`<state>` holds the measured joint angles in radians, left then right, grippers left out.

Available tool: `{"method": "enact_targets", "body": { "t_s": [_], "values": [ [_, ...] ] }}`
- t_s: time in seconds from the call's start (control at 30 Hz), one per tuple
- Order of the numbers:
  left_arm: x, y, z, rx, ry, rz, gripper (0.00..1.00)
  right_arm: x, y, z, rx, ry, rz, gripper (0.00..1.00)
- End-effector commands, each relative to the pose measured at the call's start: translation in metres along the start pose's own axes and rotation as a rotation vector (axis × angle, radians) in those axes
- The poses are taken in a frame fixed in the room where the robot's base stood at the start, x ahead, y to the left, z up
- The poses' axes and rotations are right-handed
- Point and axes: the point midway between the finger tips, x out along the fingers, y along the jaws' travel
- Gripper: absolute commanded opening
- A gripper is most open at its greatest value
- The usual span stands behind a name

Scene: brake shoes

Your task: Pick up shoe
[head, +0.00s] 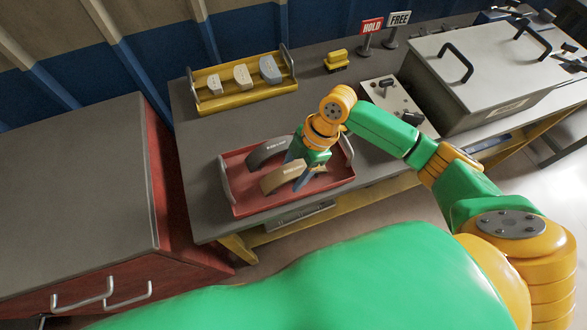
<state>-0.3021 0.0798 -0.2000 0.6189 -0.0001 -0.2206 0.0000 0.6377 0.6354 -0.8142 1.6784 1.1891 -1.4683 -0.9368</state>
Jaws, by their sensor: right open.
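The dark grey shoe (265,152) lies toward the back of the tray. The tan shoe (281,179) lies in front of it. My right gripper (303,179) points down over the tray at the right end of the tan shoe. It is open, with its fingers close to that end; whether they touch the shoe I cannot tell. The gripper and wrist partly hide the right side of the tray. My left gripper is not in view.
A yellow tray (230,104) with several small blocks stands behind the red tray. A grey lidded box (470,75), a switch panel (395,102) and HOLD (371,26) and FREE (399,19) signs are at right. A red cabinet (165,200) stands left.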

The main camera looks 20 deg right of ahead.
Motion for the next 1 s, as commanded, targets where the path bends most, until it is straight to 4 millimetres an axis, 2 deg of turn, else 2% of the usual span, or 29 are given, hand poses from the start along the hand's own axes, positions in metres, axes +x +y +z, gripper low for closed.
{"method": "enact_targets", "body": {
  "t_s": [0.13,0.17,0.3,0.4,0.8,0.9,1.0],
  "values": [
    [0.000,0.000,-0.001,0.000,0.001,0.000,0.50,0.000,0.000,0.000,0.000,0.000,0.000,0.65],
    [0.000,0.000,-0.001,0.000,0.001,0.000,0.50,0.000,0.000,0.000,0.000,0.000,0.000,0.62],
    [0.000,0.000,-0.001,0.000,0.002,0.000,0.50,0.000,0.000,0.000,0.000,0.000,0.000,0.24],
    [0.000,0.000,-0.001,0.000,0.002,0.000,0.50,0.000,0.000,0.000,0.000,0.000,0.000,0.00],
    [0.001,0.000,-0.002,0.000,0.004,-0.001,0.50,-0.002,0.001,-0.001,-0.001,0.001,0.001,0.00],
    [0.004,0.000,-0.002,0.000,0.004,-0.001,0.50,-0.011,0.001,-0.005,-0.004,0.002,0.003,0.00],
    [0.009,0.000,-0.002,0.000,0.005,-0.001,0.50,-0.028,0.002,-0.012,-0.007,0.002,0.006,0.00]
  ]
}}
